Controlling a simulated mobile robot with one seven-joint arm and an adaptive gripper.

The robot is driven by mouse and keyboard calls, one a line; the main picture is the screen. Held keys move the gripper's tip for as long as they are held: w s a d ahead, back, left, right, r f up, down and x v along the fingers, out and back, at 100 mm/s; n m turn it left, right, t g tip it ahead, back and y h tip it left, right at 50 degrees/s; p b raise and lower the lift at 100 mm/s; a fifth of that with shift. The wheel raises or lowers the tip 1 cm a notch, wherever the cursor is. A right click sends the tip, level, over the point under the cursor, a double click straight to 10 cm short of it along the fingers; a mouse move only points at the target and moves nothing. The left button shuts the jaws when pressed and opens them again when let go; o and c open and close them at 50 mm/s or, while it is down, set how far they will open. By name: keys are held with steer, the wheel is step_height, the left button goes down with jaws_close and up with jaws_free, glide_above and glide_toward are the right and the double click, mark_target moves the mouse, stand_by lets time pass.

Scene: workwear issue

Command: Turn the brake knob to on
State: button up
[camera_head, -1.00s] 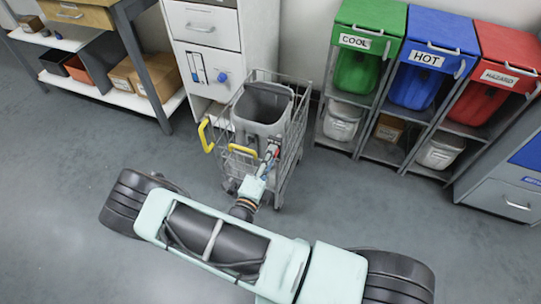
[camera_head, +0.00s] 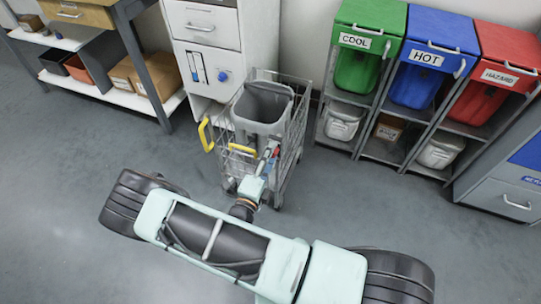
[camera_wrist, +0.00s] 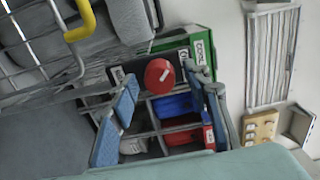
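The brake knob (camera_wrist: 159,76) is a round red knob with a short white mark slanting to the upper right. It sits on a dark plate on the wire cart (camera_head: 296,140), with a small pale label on either side that I cannot read clearly. In the head view only a small red patch of it (camera_head: 277,152) shows beside my gripper (camera_head: 268,156). In the wrist view my gripper (camera_wrist: 160,84) is open, its blue-padded fingertips on either side of the knob with visible gaps. I cannot tell whether the tips reach the knob's depth.
The cart has a yellow handle (camera_head: 243,150) close by and carries a grey bin (camera_head: 262,112). A white cabinet (camera_head: 205,60) with a blue knob (camera_head: 222,76) stands behind it. Green, blue and red bins (camera_head: 425,75) stand to the right. The floor at left is clear.

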steer(key=shift+s, duration=0.1)
steer(key=v, duration=1.2)
